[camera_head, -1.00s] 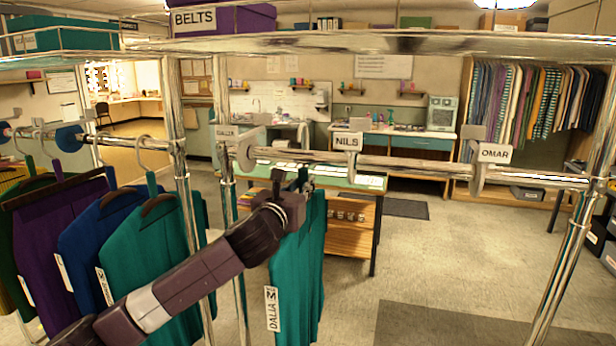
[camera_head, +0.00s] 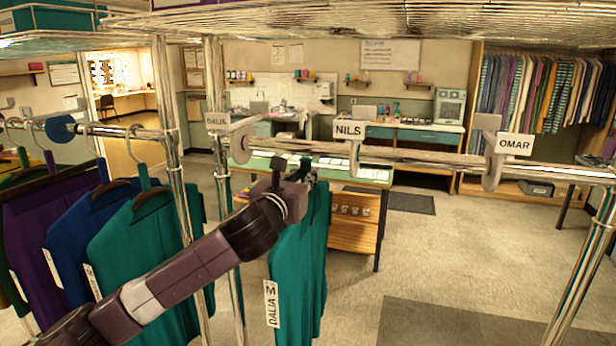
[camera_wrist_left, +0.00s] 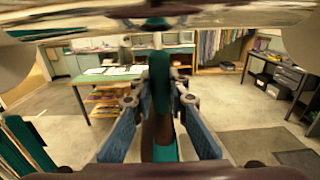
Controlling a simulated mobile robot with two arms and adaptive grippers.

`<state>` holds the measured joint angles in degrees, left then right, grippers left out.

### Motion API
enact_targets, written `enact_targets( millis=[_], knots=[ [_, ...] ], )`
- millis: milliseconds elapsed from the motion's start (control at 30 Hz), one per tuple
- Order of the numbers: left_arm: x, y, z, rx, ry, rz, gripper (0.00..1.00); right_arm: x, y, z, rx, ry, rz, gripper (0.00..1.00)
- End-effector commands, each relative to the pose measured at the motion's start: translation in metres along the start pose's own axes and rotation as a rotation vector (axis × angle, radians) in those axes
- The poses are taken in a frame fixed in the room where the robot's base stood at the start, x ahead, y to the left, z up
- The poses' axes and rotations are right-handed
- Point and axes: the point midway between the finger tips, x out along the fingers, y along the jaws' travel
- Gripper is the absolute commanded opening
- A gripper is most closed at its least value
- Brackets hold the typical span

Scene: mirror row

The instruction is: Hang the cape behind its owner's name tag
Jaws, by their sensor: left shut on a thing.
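My left gripper (camera_head: 290,184) is shut on a teal cape (camera_head: 300,250) at its top. The wrist view also shows the blue-padded fingers (camera_wrist_left: 160,102) around the teal and brown top of the cape (camera_wrist_left: 160,78). Behind the gripper runs a metal rail (camera_head: 425,158) with name tags DALIA (camera_head: 217,120), NILS (camera_head: 350,129) and OMAR (camera_head: 515,144). The held cape is in front of the rail, between the DALIA and NILS tags in the picture. Whether its hook touches the rail is unclear. My right gripper is not in view.
Several purple, blue and teal capes (camera_head: 140,240) hang on the rail's left section. Metal uprights (camera_head: 172,150) separate it from the tagged section. A shelf (camera_head: 400,38) runs above. A green-topped table (camera_head: 370,175) stands behind; the tagged section shows no other capes.

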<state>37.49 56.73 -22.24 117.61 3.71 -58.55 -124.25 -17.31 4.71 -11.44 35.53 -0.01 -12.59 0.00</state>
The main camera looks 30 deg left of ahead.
Motion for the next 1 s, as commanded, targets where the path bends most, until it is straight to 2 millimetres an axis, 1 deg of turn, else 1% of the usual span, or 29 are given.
enact_targets(
  millis=[33, 333, 800, 1000],
  knots=[
    [-0.005, 0.000, 0.000, 0.000, -0.006, 0.000, 0.00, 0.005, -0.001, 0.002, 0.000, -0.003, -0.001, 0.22],
    [-0.028, 0.000, 0.000, -0.001, -0.005, 0.000, 0.00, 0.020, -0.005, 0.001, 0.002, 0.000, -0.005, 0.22],
    [-0.064, 0.000, 0.000, -0.001, -0.006, 0.000, 0.00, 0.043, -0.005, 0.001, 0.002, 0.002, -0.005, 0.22],
    [-0.062, 0.000, -0.016, 0.000, -0.003, 0.002, 0.00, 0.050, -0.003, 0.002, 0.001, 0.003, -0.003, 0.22]
  ],
)
